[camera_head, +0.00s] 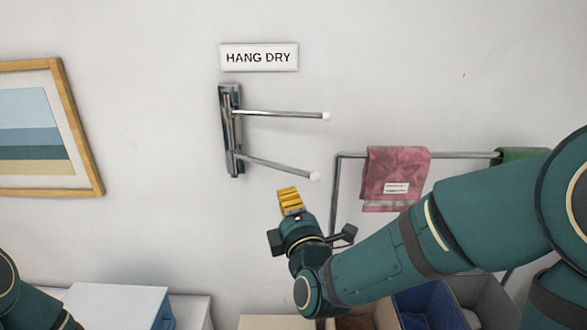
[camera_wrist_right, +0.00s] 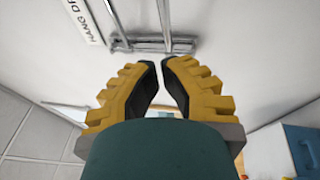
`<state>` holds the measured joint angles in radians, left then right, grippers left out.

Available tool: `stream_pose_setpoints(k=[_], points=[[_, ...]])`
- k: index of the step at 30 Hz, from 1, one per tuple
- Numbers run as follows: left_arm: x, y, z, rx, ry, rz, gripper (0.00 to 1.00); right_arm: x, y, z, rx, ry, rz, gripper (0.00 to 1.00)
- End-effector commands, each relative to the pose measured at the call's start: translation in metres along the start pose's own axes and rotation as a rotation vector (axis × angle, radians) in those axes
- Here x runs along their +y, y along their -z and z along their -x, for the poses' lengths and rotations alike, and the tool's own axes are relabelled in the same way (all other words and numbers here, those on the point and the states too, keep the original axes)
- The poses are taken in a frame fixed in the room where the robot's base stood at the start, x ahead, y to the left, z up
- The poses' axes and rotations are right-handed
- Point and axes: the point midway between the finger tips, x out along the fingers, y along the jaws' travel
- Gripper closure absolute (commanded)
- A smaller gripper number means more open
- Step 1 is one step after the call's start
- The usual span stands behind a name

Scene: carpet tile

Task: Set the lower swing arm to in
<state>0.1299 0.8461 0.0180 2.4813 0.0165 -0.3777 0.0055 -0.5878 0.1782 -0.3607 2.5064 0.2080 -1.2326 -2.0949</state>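A chrome wall bracket (camera_head: 231,130) hangs under the "HANG DRY" sign. Its upper swing arm (camera_head: 280,114) points right. Its lower swing arm (camera_head: 275,164) also sticks out to the right, slanting down in the picture to a white end knob (camera_head: 314,176). My right gripper (camera_head: 289,190), with yellow fingers, is just below the lower arm in the head view and looks apart from it. In the right wrist view the two fingertips (camera_wrist_right: 158,64) have a narrow gap with nothing clearly held; metal bars (camera_wrist_right: 150,46) show beyond them. My left gripper is out of view.
The sign (camera_head: 259,57) is above the bracket. A towel rail (camera_head: 345,156) with a pink towel (camera_head: 397,180) and a green towel (camera_head: 520,155) is to the right. A framed picture (camera_head: 40,130) hangs left. White furniture (camera_head: 115,305) and bins (camera_head: 430,308) stand below.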

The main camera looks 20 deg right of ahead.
Motion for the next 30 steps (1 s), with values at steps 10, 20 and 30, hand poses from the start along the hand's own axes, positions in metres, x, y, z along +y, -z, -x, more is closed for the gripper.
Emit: stream_pose_setpoints(k=[10, 20, 30], points=[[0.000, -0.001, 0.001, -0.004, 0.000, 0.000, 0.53, -0.002, -0.018, -0.052, -0.003, 0.000, 0.002, 1.00], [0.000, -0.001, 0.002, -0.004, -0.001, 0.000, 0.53, -0.002, -0.028, -0.063, 0.000, 0.001, 0.001, 1.00], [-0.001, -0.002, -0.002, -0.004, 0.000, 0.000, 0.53, -0.005, -0.036, -0.069, -0.003, 0.000, 0.001, 1.00]])
